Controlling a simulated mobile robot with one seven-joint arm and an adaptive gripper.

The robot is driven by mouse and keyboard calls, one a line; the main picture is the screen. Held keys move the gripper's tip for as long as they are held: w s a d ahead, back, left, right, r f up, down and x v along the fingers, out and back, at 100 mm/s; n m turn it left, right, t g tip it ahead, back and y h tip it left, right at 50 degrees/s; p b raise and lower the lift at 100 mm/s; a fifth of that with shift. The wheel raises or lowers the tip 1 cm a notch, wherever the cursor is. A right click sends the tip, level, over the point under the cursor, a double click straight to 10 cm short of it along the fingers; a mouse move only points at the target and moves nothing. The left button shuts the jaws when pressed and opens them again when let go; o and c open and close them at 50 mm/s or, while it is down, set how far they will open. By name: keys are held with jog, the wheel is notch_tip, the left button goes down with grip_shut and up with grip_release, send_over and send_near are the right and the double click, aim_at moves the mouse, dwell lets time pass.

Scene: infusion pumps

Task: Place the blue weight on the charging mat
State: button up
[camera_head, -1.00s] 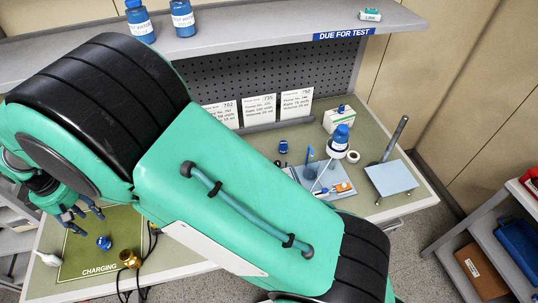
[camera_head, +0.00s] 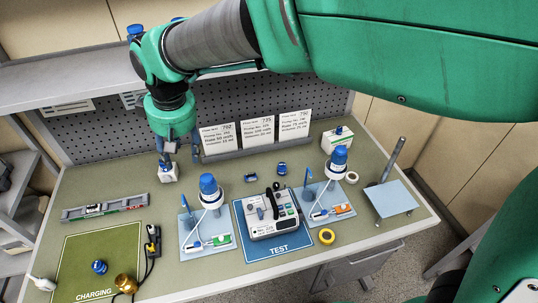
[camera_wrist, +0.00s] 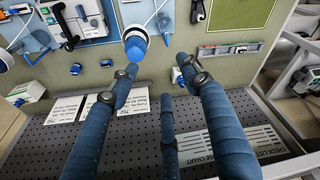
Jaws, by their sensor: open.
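A small round blue piece, which looks like the blue weight (camera_head: 100,267), sits on the green charging mat (camera_head: 113,243) at the front left of the bench. A brass weight (camera_head: 125,283) stands at the mat's front right corner. My gripper (camera_head: 178,160) is far from both, at the back of the bench near the pegboard, above a small white box with a blue top (camera_head: 168,173). Its fingers (camera_wrist: 158,75) are spread and empty in the wrist view. Part of the green mat (camera_wrist: 245,12) shows there, but the blue weight does not.
A spirit level (camera_head: 105,208) lies behind the mat, and a black clamp (camera_head: 152,241) with cable lies beside it. A pump (camera_head: 268,216) sits on the blue test mat (camera_head: 277,245). Two small blue pieces (camera_head: 249,178) (camera_head: 282,169) lie behind it. Bottles stand either side.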

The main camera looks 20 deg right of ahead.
jog(key=s+d+r+m+t, duration=0.15)
jog(key=s+d, duration=0.25)
jog(key=d, duration=0.4)
jog(key=s+d+r+m, duration=0.25)
jog(key=s+d, duration=0.25)
jog(key=d, duration=0.4)
jog(key=s+d+f+m+t+h, duration=0.1)
jog(key=s+d+m, duration=0.2)
jog(key=s+d, duration=0.8)
jog(key=shift+s+m+t, duration=0.3)
jog(key=shift+s+t, duration=0.05)
jog(key=shift+s, duration=0.25)
jog(key=shift+d, duration=0.1)
jog(key=shift+f+b, duration=0.75)
jog(key=shift+b, duration=0.05)
